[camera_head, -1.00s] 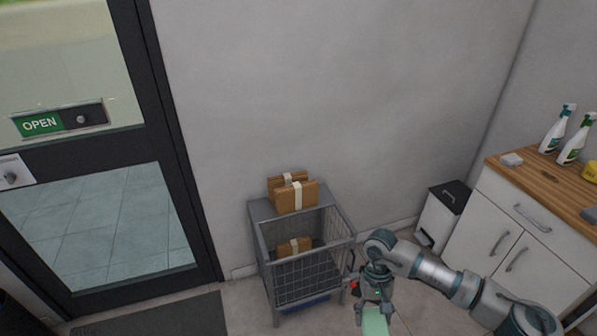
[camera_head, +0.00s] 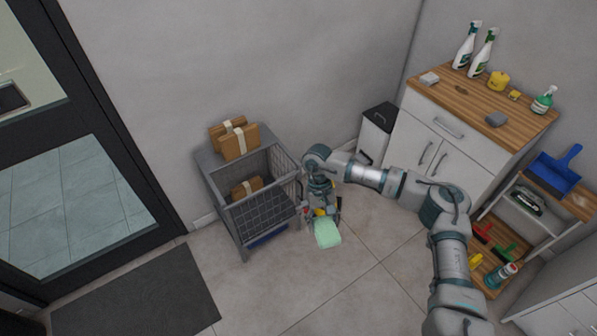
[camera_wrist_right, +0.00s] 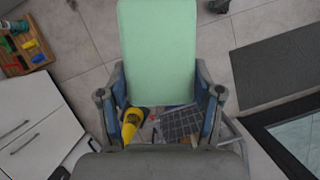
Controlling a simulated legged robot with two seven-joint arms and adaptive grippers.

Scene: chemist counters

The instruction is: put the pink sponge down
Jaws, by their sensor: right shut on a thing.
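My right gripper (camera_head: 322,210) is shut on a pale green, rounded block (camera_head: 327,233) that looks like a sponge. It hangs over the open floor, just right of the wire cart. In the right wrist view the green block (camera_wrist_right: 158,50) sits between the two fingers (camera_wrist_right: 161,90) and sticks out well beyond them. I see no pink sponge in these frames. My left gripper is not in view.
The wire cart (camera_head: 265,210) holds brown parcels (camera_head: 240,141). A pedal bin (camera_head: 377,130) stands beside the wooden-topped counter (camera_head: 470,95), which bears spray bottles, a grey sponge-like block (camera_head: 496,119) and yellow items. A shelf (camera_head: 520,215) with cleaning tools is at right. The tiled floor in front is clear.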

